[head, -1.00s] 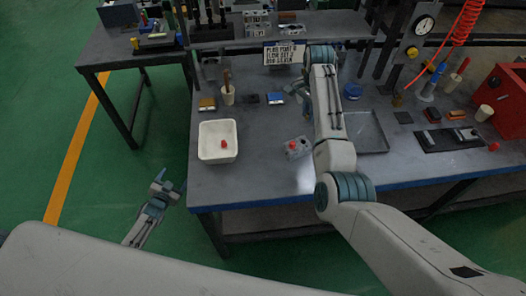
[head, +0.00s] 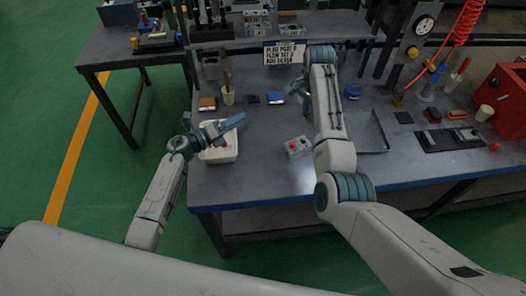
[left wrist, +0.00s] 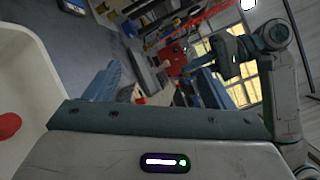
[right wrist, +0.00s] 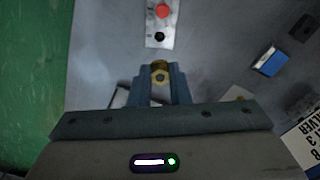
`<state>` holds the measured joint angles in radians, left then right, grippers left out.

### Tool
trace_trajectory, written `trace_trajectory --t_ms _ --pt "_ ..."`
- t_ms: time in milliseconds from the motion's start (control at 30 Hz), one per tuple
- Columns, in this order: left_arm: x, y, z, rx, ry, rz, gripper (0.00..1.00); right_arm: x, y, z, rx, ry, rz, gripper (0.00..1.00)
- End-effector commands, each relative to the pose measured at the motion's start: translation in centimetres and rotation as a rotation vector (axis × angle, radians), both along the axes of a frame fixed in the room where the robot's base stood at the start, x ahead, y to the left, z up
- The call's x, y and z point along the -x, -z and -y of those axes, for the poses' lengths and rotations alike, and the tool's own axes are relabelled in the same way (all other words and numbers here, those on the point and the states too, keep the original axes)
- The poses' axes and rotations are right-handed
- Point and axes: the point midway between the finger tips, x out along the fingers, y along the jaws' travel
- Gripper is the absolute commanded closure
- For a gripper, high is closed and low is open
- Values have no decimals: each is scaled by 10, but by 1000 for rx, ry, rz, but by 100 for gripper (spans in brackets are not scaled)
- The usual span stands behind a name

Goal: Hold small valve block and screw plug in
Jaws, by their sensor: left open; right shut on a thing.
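The small valve block (head: 298,148) is a grey block with a red plug on top, standing on the table in the head view. In the right wrist view the block (right wrist: 154,24) shows a dark port beside its red plug. My right gripper (head: 296,88) is shut on a brass hex plug (right wrist: 160,72), held above the table behind the block, as seen from the head. My left gripper (head: 234,132) is open and empty over the white bin, left of the block. Its spread fingers (left wrist: 158,85) show in the left wrist view.
The white bin (head: 222,158) holds a red plug (left wrist: 8,125). The table is clear between bin and block.

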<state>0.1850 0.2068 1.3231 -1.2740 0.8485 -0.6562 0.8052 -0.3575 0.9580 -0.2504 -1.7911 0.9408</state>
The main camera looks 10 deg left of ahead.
Motion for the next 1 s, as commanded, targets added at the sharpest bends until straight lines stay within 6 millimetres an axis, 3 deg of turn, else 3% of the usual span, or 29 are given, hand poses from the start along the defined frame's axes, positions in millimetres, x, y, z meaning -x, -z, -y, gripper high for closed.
trace_trajectory --t_ms 33,200,500,733,1000 --pt "6 9 17 -101 24 50 24 0 0 0 0 0 0 100" --pt "23 37 60 -461 116 236 24 0 0 0 0 0 0 100" --pt "42 70 97 -881 263 468 24 0 0 0 0 0 0 100" --pt "42 78 107 -959 294 512 24 0 0 0 0 0 0 100" --pt "16 95 140 -954 294 509 24 0 0 0 0 0 0 100"
